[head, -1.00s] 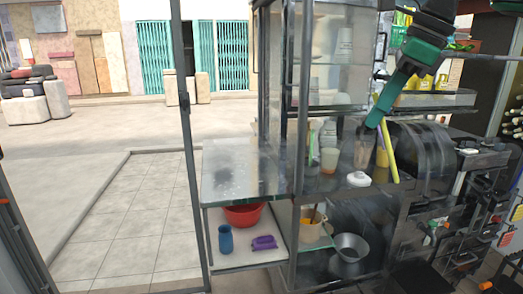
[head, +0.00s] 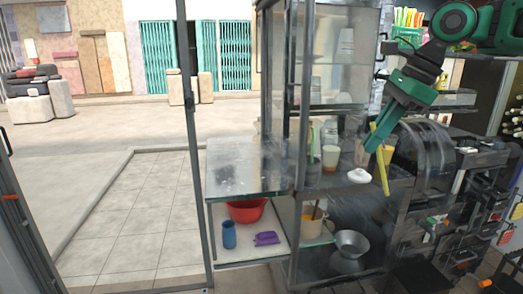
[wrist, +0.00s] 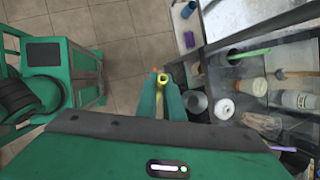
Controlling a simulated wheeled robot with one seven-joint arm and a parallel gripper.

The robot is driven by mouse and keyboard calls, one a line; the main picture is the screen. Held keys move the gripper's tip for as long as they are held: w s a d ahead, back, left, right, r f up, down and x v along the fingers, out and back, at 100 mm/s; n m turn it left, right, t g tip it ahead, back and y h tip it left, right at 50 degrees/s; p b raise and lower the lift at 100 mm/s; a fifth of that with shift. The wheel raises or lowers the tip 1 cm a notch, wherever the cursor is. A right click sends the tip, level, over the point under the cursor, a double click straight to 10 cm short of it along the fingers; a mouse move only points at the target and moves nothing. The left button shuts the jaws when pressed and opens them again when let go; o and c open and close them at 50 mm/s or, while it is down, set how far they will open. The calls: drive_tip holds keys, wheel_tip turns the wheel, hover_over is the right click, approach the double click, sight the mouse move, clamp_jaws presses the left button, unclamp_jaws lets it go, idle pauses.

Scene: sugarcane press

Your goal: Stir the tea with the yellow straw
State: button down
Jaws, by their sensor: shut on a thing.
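My gripper (head: 376,146) has green fingers and is shut on the yellow straw (head: 382,172), which hangs steeply, slightly tilted. In the wrist view, the straw's open end (wrist: 163,78) shows between the fingertips (wrist: 161,92). A pale cup with an orange-tan lower part (head: 330,158) stands on the stall counter, left of the gripper in the head view. A clear cup (head: 360,153) stands close by, partly behind the fingers. I cannot tell which cup holds the tea. In the wrist view the cups lie to the right, apart from the straw.
A white lidded item (head: 359,176) sits at the counter edge. A metal frame and glass panels enclose the left side. Below are a red bowl (head: 247,211), a blue cup (head: 229,235), a purple item (head: 266,238) and a metal bowl (head: 352,243). A dark machine stands right.

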drive_tip(key=w+d+f+n+g, duration=0.1)
drive_tip(key=w+f+n, duration=0.4)
drive_tip(key=f, duration=0.5)
drive_tip(key=w+d+f+n+g, duration=0.2)
drive_tip(key=w+f+n, duration=0.3)
drive_tip(key=f, duration=0.5)
drive_tip(key=w+d+f+n+g+h, duration=0.1)
drive_tip(key=w+f+n, duration=0.3)
drive_tip(key=f, duration=0.7)
drive_tip(key=shift+w+d+n+g, duration=0.3)
drive_tip(key=shift+w+n+g, duration=0.1)
drive_tip(key=shift+n+g, duration=0.5)
